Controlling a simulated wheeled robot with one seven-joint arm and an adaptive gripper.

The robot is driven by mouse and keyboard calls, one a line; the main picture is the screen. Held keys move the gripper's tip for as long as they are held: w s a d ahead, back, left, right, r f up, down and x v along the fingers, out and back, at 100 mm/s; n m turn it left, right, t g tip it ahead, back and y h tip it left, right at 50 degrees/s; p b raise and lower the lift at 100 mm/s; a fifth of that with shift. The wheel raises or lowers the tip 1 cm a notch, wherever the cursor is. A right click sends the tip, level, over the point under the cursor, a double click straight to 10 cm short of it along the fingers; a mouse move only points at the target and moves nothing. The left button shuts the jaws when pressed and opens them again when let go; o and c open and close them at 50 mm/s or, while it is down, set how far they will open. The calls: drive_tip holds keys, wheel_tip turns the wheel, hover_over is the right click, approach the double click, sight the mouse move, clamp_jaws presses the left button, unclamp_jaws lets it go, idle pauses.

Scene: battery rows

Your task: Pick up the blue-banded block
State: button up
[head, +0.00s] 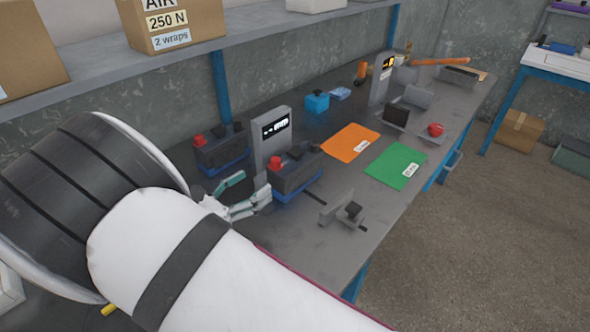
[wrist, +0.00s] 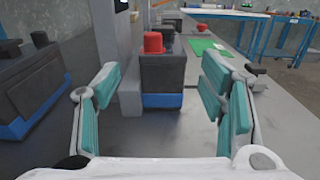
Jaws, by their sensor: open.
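Two dark blocks with a blue band round the base and a red knob on top stand on the grey bench. The nearer block (head: 294,174) is straight ahead in the wrist view (wrist: 163,76), framed between my fingers. The other block (head: 222,154) stands to its left and is partly cut off at the wrist view's left edge (wrist: 36,85). My gripper (head: 243,196) is open and empty, low over the bench, just short of the nearer block. It also shows in the wrist view (wrist: 160,88), with teal finger pads apart on both sides. My arm hides part of the bench.
A grey display post (head: 272,138) stands between the two blocks. A grey bracket (head: 343,212) lies right of the nearer block. An orange mat (head: 350,143), a green mat (head: 396,166) and a small blue box (head: 317,103) are farther back. A shelf (head: 215,45) runs above.

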sight(293, 155)
drive_tip(key=x, duration=0.7)
drive_tip(key=shift+w+d, duration=0.15)
drive_tip(key=shift+d, duration=0.05)
drive_tip(key=shift+r+x, duration=0.15)
drive_tip(key=shift+x, duration=1.2)
drive_tip(key=shift+r+x, duration=0.1)
drive_tip(key=shift+x, duration=1.25)
drive_tip(key=shift+d, duration=0.1)
drive_tip(key=shift+c, duration=0.5)
drive_tip(key=c, duration=1.4)
drive_tip(key=shift+r, duration=0.2)
clamp_jaws()
